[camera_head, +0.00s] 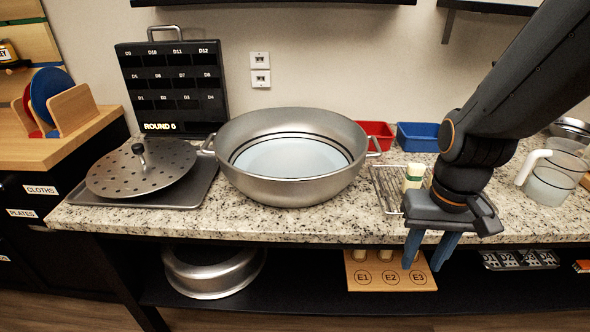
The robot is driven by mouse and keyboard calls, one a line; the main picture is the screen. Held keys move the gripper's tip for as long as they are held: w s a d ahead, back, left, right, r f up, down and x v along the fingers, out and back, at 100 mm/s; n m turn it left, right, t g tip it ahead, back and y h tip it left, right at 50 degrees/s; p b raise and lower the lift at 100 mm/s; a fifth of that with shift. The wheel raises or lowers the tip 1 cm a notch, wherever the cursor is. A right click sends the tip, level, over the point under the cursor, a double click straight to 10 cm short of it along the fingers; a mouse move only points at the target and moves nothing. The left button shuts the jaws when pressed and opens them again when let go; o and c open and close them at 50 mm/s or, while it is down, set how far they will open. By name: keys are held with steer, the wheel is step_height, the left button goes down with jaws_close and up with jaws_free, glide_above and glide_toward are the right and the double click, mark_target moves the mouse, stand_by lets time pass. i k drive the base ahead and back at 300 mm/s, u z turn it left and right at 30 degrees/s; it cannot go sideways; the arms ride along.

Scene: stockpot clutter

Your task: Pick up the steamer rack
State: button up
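The steamer rack appears to be the round grey perforated plate (124,175) with a dark upright knob at its middle, at the left of the counter. It lies over a dark flat tray (196,194), tilted a little, and overlaps the tray's edges. My gripper (423,266) is far to the right of it, pointing down in front of the counter's front edge. Its two blue fingers are apart with nothing between them. A large stockpot (290,190) with pale liquid inside stands between the rack and my gripper.
A wire rack (385,190) with a small green-banded jar (413,177) sits behind my gripper. Red (376,134) and blue (418,136) bins stand at the back. A clear jug (551,180) is at right. A black label board (174,88) stands behind the tray.

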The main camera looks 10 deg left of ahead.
mark_target(143, 167)
steer(key=u, duration=1.7)
steer(key=k, duration=0.45)
steer(key=u, duration=0.5)
steer(key=i, duration=1.05)
steer(key=z, duration=0.45)
steer(key=i, duration=0.55)
steer(key=z, duration=0.4)
